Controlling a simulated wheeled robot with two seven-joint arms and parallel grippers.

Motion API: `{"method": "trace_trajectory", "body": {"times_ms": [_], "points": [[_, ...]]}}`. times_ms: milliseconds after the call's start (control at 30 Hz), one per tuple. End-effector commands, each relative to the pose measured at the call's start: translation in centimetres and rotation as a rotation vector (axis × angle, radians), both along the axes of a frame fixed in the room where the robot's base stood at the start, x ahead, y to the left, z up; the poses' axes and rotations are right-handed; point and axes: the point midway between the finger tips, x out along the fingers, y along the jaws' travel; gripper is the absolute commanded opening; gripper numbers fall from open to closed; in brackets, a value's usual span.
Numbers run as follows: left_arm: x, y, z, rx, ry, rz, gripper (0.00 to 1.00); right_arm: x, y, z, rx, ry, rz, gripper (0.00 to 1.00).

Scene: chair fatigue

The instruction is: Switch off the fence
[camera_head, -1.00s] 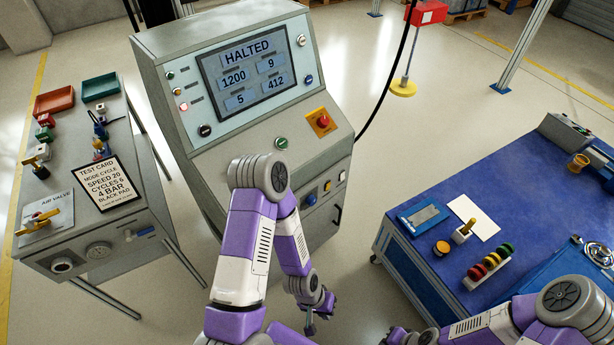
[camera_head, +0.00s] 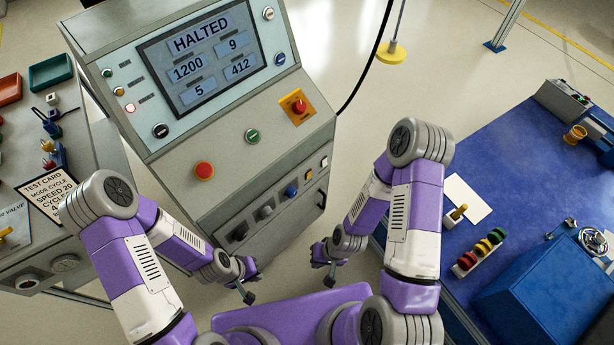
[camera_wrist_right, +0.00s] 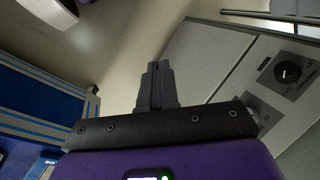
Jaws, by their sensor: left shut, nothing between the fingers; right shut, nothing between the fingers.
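The grey console (camera_head: 180,150) stands ahead, its screen (camera_head: 203,55) reading HALTED. Its front panel carries a black rotary switch (camera_head: 240,232), another dark knob (camera_head: 265,210), a blue knob (camera_head: 290,190) and small yellow and white controls. I cannot read a fence label. My left gripper (camera_head: 247,294) is shut and empty, in front of the console's lower front, apart from it. My right gripper (camera_head: 330,277) is shut and empty, right of the console's lower corner. In the right wrist view its closed fingers (camera_wrist_right: 155,85) point past a panel with a black rotary switch (camera_wrist_right: 287,72).
The console top has a red button (camera_head: 204,171), a green button (camera_head: 252,136) and a red stop button on yellow (camera_head: 298,106). A side bench with a test card (camera_head: 47,190) is at left. A blue table (camera_head: 500,160) with several small items is close at right.

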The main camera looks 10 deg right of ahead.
Motion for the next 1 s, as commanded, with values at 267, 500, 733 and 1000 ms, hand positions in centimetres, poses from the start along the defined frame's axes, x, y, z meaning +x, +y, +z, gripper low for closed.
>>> {"method": "trace_trajectory", "body": {"times_ms": [267,500,733,1000], "points": [[0.0,0.0,-0.2,0.000,0.000,0.000,0.00,-0.7,-0.4,-1.4,0.014,0.093,-0.074,0.00],[0.0,0.0,-1.5,0.000,-0.001,0.000,0.00,-2.0,1.4,-5.1,0.301,0.576,-0.510,0.00],[0.0,0.0,-2.6,0.000,-0.001,0.000,0.00,7.6,0.8,-3.8,1.014,0.836,-1.039,0.00],[0.0,0.0,-3.3,0.000,-0.001,0.000,0.00,16.1,-10.9,-2.6,1.671,0.655,-1.393,0.00]]}}
